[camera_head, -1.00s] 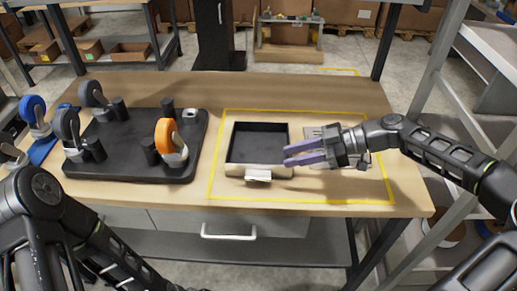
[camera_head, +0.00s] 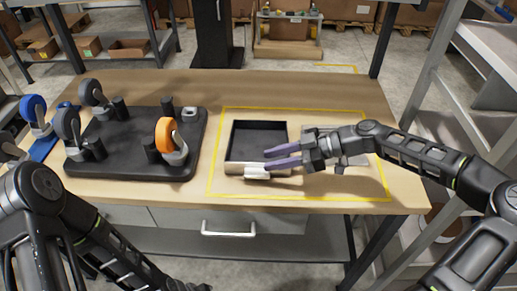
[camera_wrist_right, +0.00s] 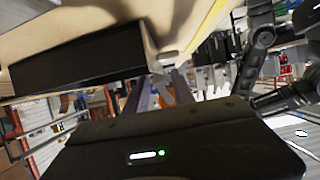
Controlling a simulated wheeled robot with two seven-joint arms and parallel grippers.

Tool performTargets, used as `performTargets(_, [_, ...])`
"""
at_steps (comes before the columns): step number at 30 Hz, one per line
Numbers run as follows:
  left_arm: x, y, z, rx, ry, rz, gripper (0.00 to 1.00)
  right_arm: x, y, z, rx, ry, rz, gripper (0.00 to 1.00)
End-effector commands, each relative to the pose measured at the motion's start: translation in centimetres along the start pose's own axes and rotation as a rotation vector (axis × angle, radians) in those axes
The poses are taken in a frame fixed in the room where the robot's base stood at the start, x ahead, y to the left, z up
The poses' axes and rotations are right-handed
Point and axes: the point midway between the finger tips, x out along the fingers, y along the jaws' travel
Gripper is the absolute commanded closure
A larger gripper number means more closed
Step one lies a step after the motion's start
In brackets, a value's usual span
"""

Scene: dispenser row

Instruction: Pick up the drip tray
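The drip tray (camera_head: 232,150) is a black, shallow, open box with a pale front wall and a small light tab (camera_head: 257,173) at the front. It sits on the table inside a yellow outline. My right gripper (camera_head: 267,159) reaches in from the right, its purple fingers apart, over the tray's front right corner. In the right wrist view the tray (camera_wrist_right: 75,65) is at upper left and the fingers (camera_wrist_right: 158,95) show a gap with a small pale piece near it. I cannot tell whether they touch the tray. My left arm shows, but its gripper is out of view.
A black board (camera_head: 130,172) with upright posts and caster wheels, one orange (camera_head: 165,133), stands left of the tray. A grey metal piece (camera_head: 352,160) lies partly hidden behind my right gripper. Shelving (camera_head: 480,125) stands close on the right. The back of the table is clear.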

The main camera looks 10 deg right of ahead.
Motion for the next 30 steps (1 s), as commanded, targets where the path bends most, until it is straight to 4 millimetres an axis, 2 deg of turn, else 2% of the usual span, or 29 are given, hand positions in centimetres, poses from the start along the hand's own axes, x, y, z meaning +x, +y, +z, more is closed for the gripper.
performTargets(1, [-0.6,0.2,0.1,-0.001,-0.001,-0.001,0.66,0.7,-0.1,-0.4,0.0,0.003,-0.005,0.7])
performTargets(6, [-0.8,0.2,0.1,-0.002,-0.002,-0.003,0.66,2.5,0.0,-0.1,-0.001,0.0,-0.001,0.7])
performTargets(24, [-0.7,0.2,0.1,-0.002,-0.003,-0.003,0.66,2.6,0.0,0.0,-0.001,0.0,0.001,0.7])
performTargets(30, [-0.7,0.2,0.1,-0.002,-0.002,-0.003,0.66,2.6,0.0,0.0,-0.001,0.0,0.001,0.85])
